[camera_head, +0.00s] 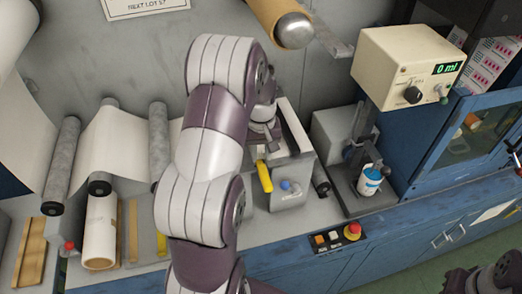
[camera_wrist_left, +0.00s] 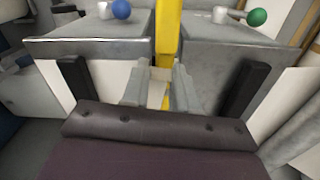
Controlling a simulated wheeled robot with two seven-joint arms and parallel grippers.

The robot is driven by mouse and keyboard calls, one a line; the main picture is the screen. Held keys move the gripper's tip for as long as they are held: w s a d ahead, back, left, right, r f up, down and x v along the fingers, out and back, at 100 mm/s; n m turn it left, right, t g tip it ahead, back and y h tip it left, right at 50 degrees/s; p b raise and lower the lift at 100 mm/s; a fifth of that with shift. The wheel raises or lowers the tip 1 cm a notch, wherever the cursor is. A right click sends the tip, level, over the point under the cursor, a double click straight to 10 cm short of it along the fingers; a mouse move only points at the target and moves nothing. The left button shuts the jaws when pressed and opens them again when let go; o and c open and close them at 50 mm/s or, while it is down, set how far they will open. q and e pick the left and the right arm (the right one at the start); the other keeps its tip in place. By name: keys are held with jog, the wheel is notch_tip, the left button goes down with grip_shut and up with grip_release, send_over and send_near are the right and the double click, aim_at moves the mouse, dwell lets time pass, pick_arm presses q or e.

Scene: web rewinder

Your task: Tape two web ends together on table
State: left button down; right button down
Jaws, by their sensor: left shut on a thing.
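The white web (camera_head: 120,140) drapes over grey rollers at the left. In the left wrist view two grey metal blocks lie side by side, the left one (camera_wrist_left: 95,45) with a blue knob and the right one (camera_wrist_left: 220,40) with a green knob. A yellow bar (camera_wrist_left: 168,35) runs in the gap between them and also shows in the head view (camera_head: 264,177). My arm hides much of the table; web ends and tape cannot be told apart.
A beige dosing box (camera_head: 408,65) reading 0 ml stands at the right, above a white-blue bottle (camera_head: 370,180). A panel with a red button (camera_head: 352,231) is on the front edge. A brown roll (camera_head: 280,22) hangs above.

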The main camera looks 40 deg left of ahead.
pick_arm(q)
jog(key=c, duration=0.8)
grip_release()
jog(key=shift+r, duration=0.15)
notch_tip(320, 180, up, 7)
jog(key=b, duration=0.1)
